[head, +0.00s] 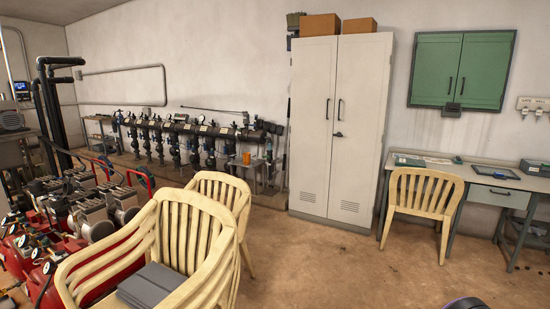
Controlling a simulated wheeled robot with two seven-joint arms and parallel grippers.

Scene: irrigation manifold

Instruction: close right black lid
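No part that I can clearly make out as the right black lid shows in the head view. A long row of black pipes and valves, the manifold (190,129), runs along the back wall, left of the cabinet. Its parts are too small to tell any lid or whether one is open. Neither of my grippers is in view.
Cream slatted chairs (170,233) stand in front, one with a grey cushion (160,287). Red machines (100,262) crowd the left. A tall white cabinet (342,120) stands at the back. A desk (490,180) with another chair (424,196) is right. The brown floor (330,262) is clear at centre.

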